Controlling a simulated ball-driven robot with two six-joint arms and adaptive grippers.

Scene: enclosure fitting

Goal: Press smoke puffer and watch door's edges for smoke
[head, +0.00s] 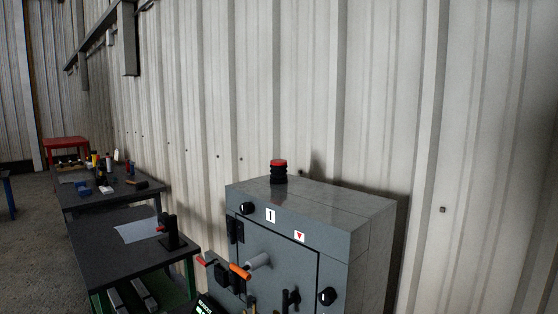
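A grey enclosure (375,225) stands at the lower middle of the head view, close to the corrugated wall. Its door (285,258) appears shut in its front face, with a dark seam along the top and right edges. The door's lower part is below the frame. A black ribbed piece with a red top, likely the smoke puffer (279,172), stands upright on top of the enclosure. No smoke shows at the visible door edges. Neither of my grippers can be made out in the head view.
An orange-ended handle (240,271), a red-ended lever (205,262) and black knobs (327,296) stick out at the enclosure's front. A dark workbench (115,255) with a paper sheet (138,231) stands to the left. Another bench (115,195) behind it carries bottles and tools.

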